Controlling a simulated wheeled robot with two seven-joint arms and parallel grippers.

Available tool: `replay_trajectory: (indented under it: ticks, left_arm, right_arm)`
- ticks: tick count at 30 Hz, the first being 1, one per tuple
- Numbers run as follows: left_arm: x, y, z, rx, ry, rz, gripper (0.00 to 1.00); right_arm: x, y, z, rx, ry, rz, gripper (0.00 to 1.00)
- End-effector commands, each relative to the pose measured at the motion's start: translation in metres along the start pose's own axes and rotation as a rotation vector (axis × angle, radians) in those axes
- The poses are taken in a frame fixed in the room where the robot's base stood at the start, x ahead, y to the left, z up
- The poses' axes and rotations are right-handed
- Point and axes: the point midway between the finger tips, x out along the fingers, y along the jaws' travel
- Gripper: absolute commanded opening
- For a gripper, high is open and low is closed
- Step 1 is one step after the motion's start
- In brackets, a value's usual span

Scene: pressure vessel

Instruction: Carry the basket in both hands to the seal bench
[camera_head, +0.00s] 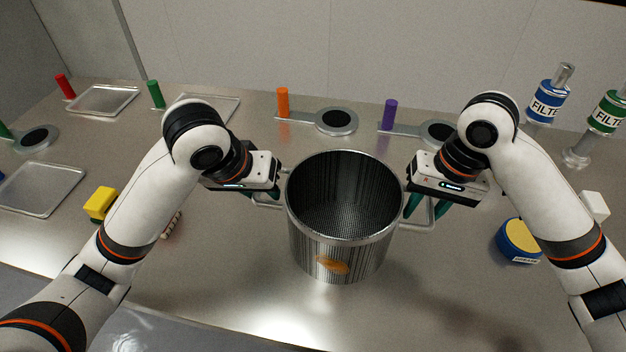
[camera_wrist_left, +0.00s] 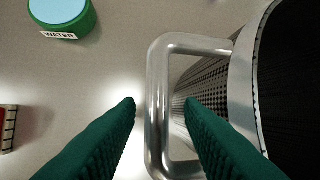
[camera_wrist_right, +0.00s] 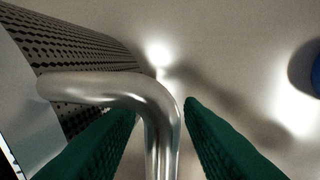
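The basket (camera_head: 365,258), a perforated metal pot with an orange mark on its front, stands upright on the metal bench between my arms. It is empty as far as I can see and has a bar handle on each side. My left gripper (camera_head: 262,197) is at the left handle; in the left wrist view its green fingers are apart, with the handle bar (camera_wrist_left: 158,95) between them. My right gripper (camera_head: 424,207) is at the right handle, its fingers apart with the handle bar (camera_wrist_right: 163,125) between them. Neither gripper visibly clamps its bar. No seal bench can be identified.
Flat trays (camera_head: 40,190) and coloured posts (camera_head: 283,100) line the left and back. Filter canisters (camera_head: 545,102) stand at the back right. A yellow block (camera_head: 100,202) and a blue-and-yellow round container (camera_head: 519,238) flank my arms. The bench in front of the basket is clear.

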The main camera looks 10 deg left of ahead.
Motion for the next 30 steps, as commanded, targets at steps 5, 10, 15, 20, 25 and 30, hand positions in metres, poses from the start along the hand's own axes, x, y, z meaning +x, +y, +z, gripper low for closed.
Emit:
replay_trajectory:
  ticks: [5,10,15,20,25,30]
  left_arm:
    - [-0.037,0.002,0.002,0.002,-0.009,0.007,0.34]
    - [-0.069,0.001,0.001,0.0,-0.007,0.006,0.34]
    - [-0.09,0.001,0.001,-0.001,-0.004,0.004,0.34]
    - [-0.099,0.001,0.0,-0.003,0.0,0.004,0.34]
    - [-0.101,0.001,-0.001,-0.002,0.001,0.003,0.34]
    - [-0.1,0.001,0.0,-0.002,0.001,0.003,0.34]
  right_arm:
    - [0.0,0.0,0.0,0.0,0.0,0.0,0.34]
    - [0.0,0.0,0.0,0.0,0.0,0.0,0.34]
    - [0.0,0.0,0.0,0.0,0.0,0.0,0.34]
    - [-0.001,0.0,0.0,0.0,-0.001,0.0,0.34]
    - [-0.018,0.0,0.001,-0.002,-0.005,0.0,0.34]
    - [-0.052,0.0,0.002,0.0,-0.009,-0.001,0.34]
